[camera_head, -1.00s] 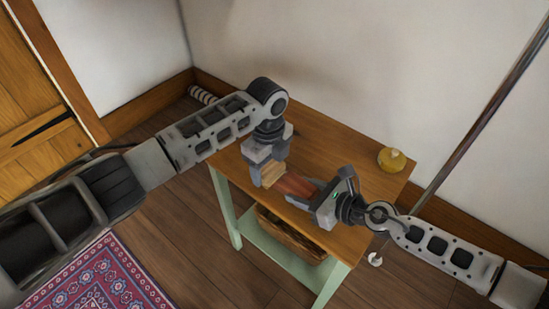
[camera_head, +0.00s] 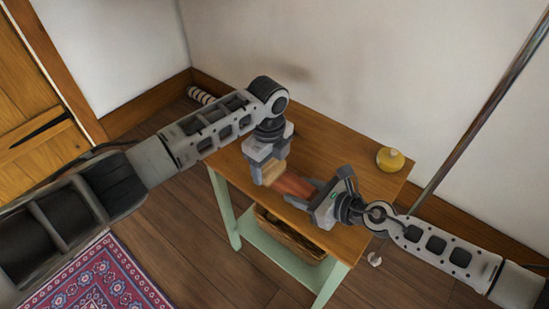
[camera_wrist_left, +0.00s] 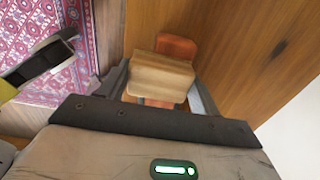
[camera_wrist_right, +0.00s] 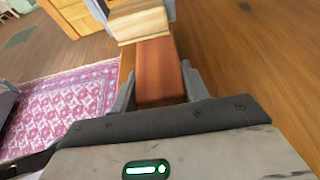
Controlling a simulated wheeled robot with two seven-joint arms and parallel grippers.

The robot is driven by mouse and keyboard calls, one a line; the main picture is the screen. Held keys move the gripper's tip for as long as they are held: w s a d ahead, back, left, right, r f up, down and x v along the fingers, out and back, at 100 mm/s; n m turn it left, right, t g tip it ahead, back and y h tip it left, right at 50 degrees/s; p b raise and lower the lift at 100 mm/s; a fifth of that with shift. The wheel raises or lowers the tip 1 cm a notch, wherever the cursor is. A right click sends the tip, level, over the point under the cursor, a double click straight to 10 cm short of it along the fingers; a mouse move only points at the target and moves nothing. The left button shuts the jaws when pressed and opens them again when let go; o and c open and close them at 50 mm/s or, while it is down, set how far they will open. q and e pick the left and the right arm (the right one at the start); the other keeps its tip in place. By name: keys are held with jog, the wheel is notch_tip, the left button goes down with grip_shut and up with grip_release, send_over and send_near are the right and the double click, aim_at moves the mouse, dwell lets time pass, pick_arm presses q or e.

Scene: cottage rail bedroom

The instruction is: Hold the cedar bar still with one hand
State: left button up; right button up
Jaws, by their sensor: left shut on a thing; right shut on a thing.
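The reddish cedar bar (camera_head: 294,186) lies level at the small table's front edge. In the right wrist view the bar (camera_wrist_right: 158,75) runs lengthwise between the fingers of my right gripper (camera_head: 312,199), which is shut on its near end. My left gripper (camera_head: 265,172) points down and is shut on a pale wooden block (camera_head: 271,175). In the left wrist view the block (camera_wrist_left: 160,77) lies across the top of the bar (camera_wrist_left: 177,47), hiding part of it. In the right wrist view the block (camera_wrist_right: 138,22) is at the bar's far end.
The table (camera_head: 370,190) has a wooden top and green legs. A yellow round object (camera_head: 390,159) stands at its back right corner. A wicker basket (camera_head: 290,235) sits on the shelf below. A patterned rug (camera_head: 95,280) lies at the lower left.

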pick_arm(q)
jog(key=shift+s+a, duration=0.15)
jog(key=shift+s, duration=0.05)
jog(key=shift+w+d, duration=0.6)
jog(key=shift+w, duration=0.2)
jog(key=shift+w+d, duration=0.55)
jog(key=shift+w, duration=0.2)
jog(key=shift+w+r, duration=0.1)
jog(key=shift+r, duration=3.95)
pick_arm(e)
jog(key=o, duration=1.1)
